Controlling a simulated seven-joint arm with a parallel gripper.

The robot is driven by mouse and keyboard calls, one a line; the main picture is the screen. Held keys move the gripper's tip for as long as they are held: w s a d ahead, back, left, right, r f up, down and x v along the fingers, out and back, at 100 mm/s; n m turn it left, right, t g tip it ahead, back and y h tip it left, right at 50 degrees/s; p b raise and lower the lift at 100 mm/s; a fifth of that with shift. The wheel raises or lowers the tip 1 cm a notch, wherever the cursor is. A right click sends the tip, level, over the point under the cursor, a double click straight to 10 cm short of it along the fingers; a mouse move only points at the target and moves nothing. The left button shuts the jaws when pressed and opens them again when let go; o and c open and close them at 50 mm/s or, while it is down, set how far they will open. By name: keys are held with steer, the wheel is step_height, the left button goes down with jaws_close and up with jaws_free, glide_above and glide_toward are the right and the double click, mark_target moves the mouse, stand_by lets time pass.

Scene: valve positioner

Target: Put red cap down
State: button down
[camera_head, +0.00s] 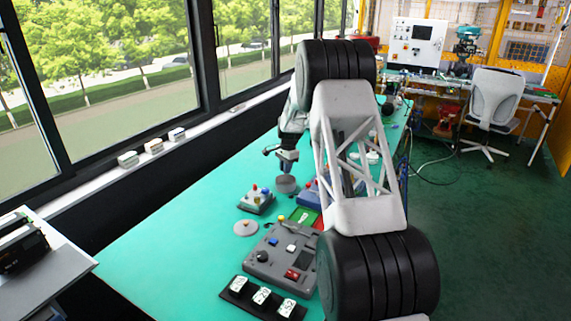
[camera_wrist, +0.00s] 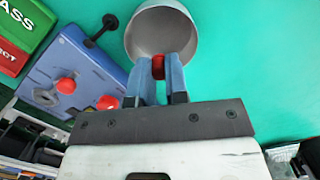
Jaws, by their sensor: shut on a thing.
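My gripper (camera_wrist: 159,68) is shut on a small red cap (camera_wrist: 158,66), pinched between the blue-grey fingertips. In the wrist view the cap shows against the opening of a round grey bowl (camera_wrist: 148,32). Whether the cap is above the bowl or inside its rim, I cannot tell. In the head view my gripper (camera_head: 288,162) points down just above the grey bowl (camera_head: 287,186); the cap cannot be made out there. A blue box (camera_wrist: 62,70) with two other red caps, one (camera_wrist: 66,85) and another (camera_wrist: 107,102), lies left of the fingers.
A green and red sign board (camera_wrist: 20,35) lies beyond the blue box. On the green table (camera_head: 180,245) stand a small box with coloured knobs (camera_head: 256,201), a round disc (camera_head: 246,228), a grey control panel (camera_head: 283,256) and a black number tray (camera_head: 262,299). The table's left side is clear.

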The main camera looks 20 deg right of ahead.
mark_target(286, 178)
steer(key=shift+f, duration=2.75)
steer(key=c, duration=1.1)
jaws_free()
steer(key=shift+o, duration=0.2)
steer(key=shift+r, duration=3.5)
